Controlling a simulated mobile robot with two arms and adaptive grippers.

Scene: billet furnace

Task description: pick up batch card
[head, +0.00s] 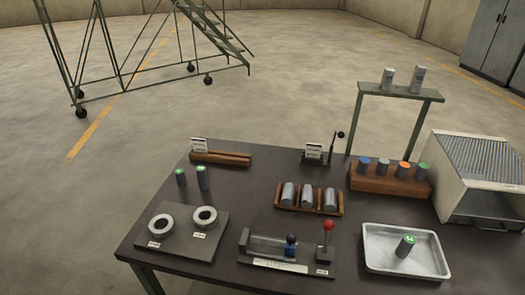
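One card (199,145) is at the back left, by a brown grooved wooden rack (226,159). The print is too small to read, so I cannot tell which is the batch card. Neither of my grippers is in view.
A wooden cradle (340,210) holds grey cylinders. A wooden block (375,184) holds several capped cylinders. A metal tray (377,268) with one green-topped cylinder, a red-knob lever fixture (327,240), a plate with two rings (211,251) and a ribbed furnace box (487,170) crowd the front and right.

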